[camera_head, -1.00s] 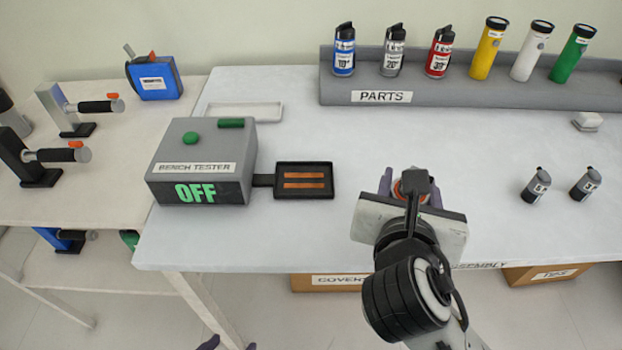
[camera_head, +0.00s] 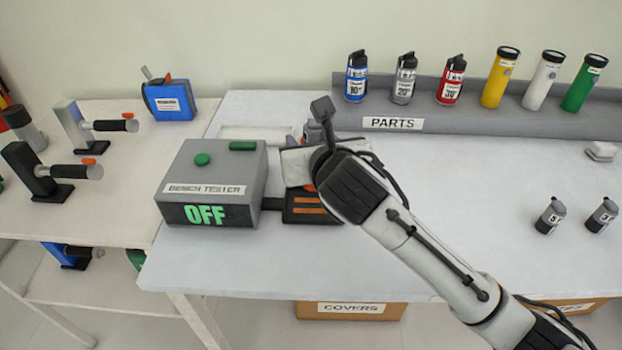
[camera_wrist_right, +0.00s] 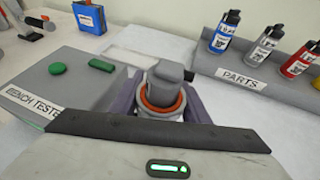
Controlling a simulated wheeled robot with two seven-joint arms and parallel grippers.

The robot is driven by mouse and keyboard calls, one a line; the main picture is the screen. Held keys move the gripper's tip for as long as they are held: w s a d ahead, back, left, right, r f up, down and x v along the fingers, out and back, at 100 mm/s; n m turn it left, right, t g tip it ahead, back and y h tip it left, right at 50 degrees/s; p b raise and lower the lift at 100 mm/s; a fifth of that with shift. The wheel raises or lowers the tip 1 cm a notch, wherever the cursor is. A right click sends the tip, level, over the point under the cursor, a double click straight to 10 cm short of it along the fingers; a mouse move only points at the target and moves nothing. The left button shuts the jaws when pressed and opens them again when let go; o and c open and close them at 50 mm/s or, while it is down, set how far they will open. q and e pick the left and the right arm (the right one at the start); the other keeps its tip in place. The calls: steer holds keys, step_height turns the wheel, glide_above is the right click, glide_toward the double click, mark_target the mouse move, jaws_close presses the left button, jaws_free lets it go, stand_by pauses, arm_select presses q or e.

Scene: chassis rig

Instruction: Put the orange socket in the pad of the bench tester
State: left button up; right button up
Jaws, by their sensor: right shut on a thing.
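The orange socket (camera_wrist_right: 160,106) is grey with an orange ring, and it shows upright in the right wrist view. My right gripper (camera_wrist_right: 161,98) is shut on it, with purple fingers on both sides. In the head view my right gripper (camera_head: 318,132) is above and behind the pad, and its wrist hides most of the socket. The bench tester (camera_head: 217,165) is a grey box whose display reads OFF. Its black pad (camera_head: 313,219) with copper strips is to the box's right, partly covered by my right wrist. My left gripper is not in view.
An empty white tray (camera_head: 258,131) lies behind the tester. The grey PARTS rack (camera_head: 460,122) with several bottles and flashlights stands at the back. The bench between pad and canisters is largely clear.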

steer(key=shift+f+b, duration=0.3)
steer(key=shift+f, duration=2.55)
steer(key=shift+f, duration=0.1)
steer(key=o, duration=1.3)
steer(key=shift+f, duration=0.15)
steer(key=shift+c, duration=0.2)
steer(key=p+v, duration=0.1)
steer(key=v, duration=1.1)
steer(key=shift+d, duration=0.1)
